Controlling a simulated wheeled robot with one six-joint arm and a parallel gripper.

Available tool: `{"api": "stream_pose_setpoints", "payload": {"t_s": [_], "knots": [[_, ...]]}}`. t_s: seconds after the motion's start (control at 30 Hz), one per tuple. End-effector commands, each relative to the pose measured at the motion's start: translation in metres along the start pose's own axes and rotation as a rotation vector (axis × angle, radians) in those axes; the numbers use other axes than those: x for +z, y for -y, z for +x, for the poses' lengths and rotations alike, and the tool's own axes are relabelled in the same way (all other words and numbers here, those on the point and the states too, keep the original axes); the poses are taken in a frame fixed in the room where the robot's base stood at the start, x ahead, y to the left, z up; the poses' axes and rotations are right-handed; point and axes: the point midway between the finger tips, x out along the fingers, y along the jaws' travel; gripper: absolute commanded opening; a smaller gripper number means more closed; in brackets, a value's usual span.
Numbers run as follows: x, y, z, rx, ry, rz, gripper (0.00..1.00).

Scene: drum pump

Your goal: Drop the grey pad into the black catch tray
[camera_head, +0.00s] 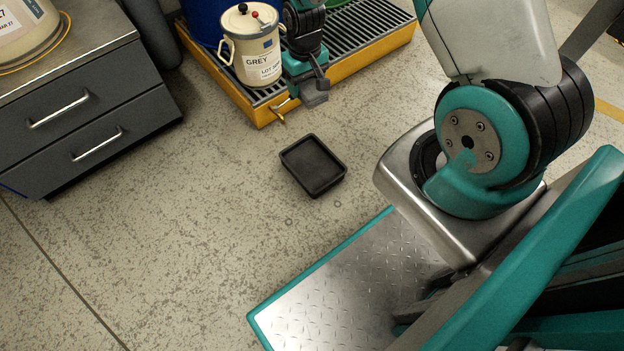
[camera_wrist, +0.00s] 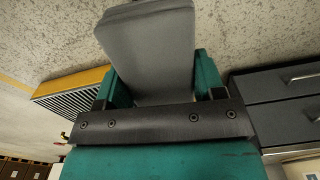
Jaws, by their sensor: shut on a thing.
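The black catch tray (camera_head: 313,165) lies flat and empty on the floor in the middle of the head view. My gripper (camera_head: 308,85) is above and behind it in that view, in front of the spill pallet's edge. In the wrist view, my gripper (camera_wrist: 163,85) has its teal fingers shut on the grey pad (camera_wrist: 150,45), one on each side. The pad is a flat, rounded slab sticking out past the fingers. In the head view, the grey pad (camera_head: 316,98) shows small and dark at the gripper's end. The tray does not show in the wrist view.
A yellow spill pallet (camera_head: 262,113) with a dark grating stands at the back, carrying a cream pail (camera_head: 250,48) labelled GREY. A grey drawer cabinet (camera_head: 85,110) stands at the left. Speckled floor is clear around the tray. My base deck is at lower right.

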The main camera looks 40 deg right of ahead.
Motion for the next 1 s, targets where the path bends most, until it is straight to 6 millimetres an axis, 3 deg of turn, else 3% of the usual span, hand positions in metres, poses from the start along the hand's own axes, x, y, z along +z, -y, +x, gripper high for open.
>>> {"api": "stream_pose_setpoints", "payload": {"t_s": [0.03, 0.1, 0.3, 0.4, 0.5, 0.77, 1.0], "knots": [[0.000, -0.005, 0.052, 0.000, 0.004, 0.008, 0.37], [-0.001, -0.011, 0.092, 0.000, 0.004, 0.019, 0.37], [-0.002, -0.025, 0.188, 0.000, 0.003, 0.041, 0.37], [-0.001, -0.030, 0.218, 0.000, 0.001, 0.048, 0.37], [0.000, -0.034, 0.235, 0.000, 0.000, 0.053, 0.37], [0.000, -0.035, 0.252, 0.000, -0.001, 0.056, 0.37], [0.000, -0.035, 0.280, 0.000, 0.000, 0.056, 0.37]]}}
